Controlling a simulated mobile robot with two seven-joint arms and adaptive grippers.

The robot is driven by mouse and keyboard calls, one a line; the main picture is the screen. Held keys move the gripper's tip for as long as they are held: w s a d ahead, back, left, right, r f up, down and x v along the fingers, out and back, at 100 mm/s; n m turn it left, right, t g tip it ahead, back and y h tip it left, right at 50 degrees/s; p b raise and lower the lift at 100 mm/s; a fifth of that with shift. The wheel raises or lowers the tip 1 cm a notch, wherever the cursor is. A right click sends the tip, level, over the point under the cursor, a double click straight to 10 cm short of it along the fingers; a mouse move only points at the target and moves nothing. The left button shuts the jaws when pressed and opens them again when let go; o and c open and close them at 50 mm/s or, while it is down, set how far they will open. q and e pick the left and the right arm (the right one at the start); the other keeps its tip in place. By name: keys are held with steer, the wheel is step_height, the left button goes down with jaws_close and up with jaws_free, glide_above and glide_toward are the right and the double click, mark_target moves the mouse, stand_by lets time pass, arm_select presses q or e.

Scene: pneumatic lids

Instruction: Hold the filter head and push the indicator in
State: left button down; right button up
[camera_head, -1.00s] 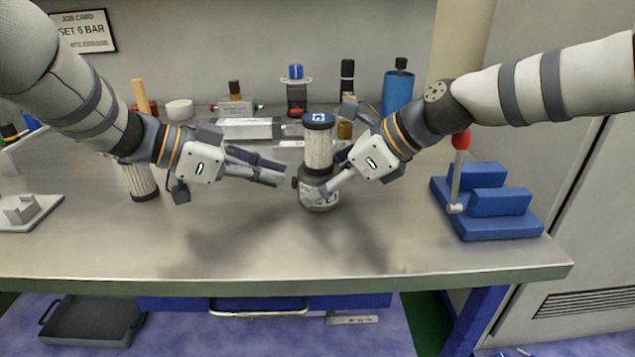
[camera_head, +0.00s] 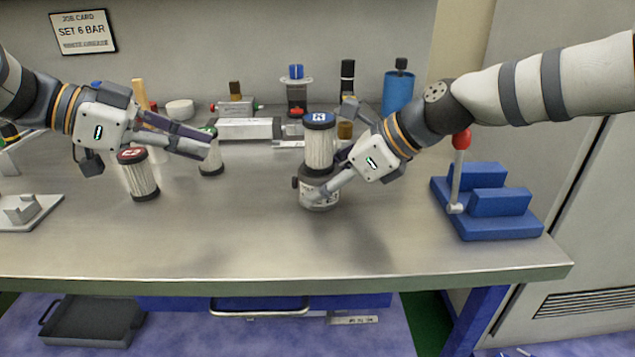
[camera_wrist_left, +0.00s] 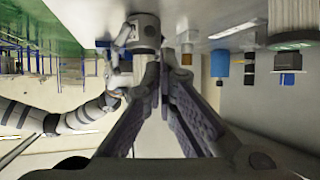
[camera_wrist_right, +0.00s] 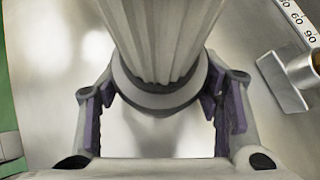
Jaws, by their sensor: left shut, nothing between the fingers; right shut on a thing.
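The filter head (camera_head: 319,192) is a grey, labelled cylinder standing on the bench. A white pleated cartridge (camera_head: 319,152) with a blue cap sits upright on it, and also fills the upper middle of the right wrist view (camera_wrist_right: 160,35). A small dark knob, apparently the indicator (camera_head: 295,183), is on the head's left side; how far in it sits is too small to tell. My right gripper (camera_head: 318,197) is shut on the filter head from the right. My left gripper (camera_head: 212,148) is shut and empty, well left of the head, in front of the green-capped cartridge.
A red-capped cartridge (camera_head: 140,182) and a green-capped cartridge (camera_head: 211,166) stand near my left gripper. A blue stand (camera_head: 500,220) with a red-knobbed lever is at right. Bottles and fittings line the back. The front bench (camera_head: 230,245) is clear.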

arm_select(q)
steer(key=v, duration=0.2)
steer(key=shift+s+a+r, duration=0.1)
steer(key=shift+a+r, duration=0.05)
steer(key=shift+a, duration=0.05)
arm_select(e)
steer(key=o, duration=1.3)
steer(key=shift+c, duration=0.2)
